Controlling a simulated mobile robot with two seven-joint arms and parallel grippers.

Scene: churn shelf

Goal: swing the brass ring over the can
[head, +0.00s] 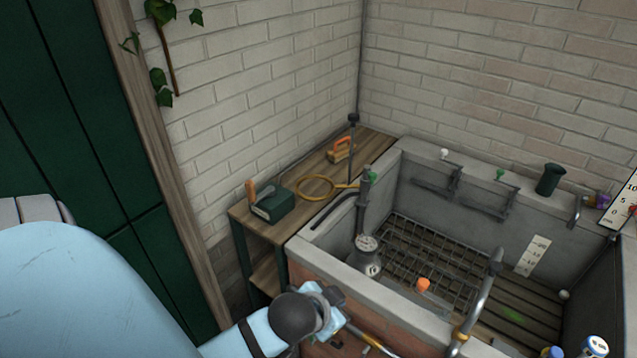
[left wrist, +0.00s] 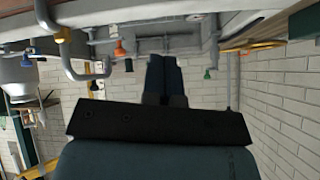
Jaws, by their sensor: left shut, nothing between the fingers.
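The brass ring (head: 315,188) lies out flat above the wooden shelf in the head view, joined to an upright post (head: 354,150) at its right. The can (head: 367,262), a grey metal churn with a pale dial-like top, stands inside the stone trough near its left wall. The ring is to the left of the can and apart from it. My left gripper (left wrist: 165,60) is shut and empty, its two dark blue fingers together in the left wrist view. In the head view my left arm is low in front of the trough, away from ring and can. My right gripper is not in view.
The trough's front rim (head: 375,298) lies between my left arm and the can. A green box (head: 273,206) with an orange-handled tool and a wooden-handled tool (head: 341,150) stand on the shelf. A curved metal pipe (head: 480,300) rises at the trough's front.

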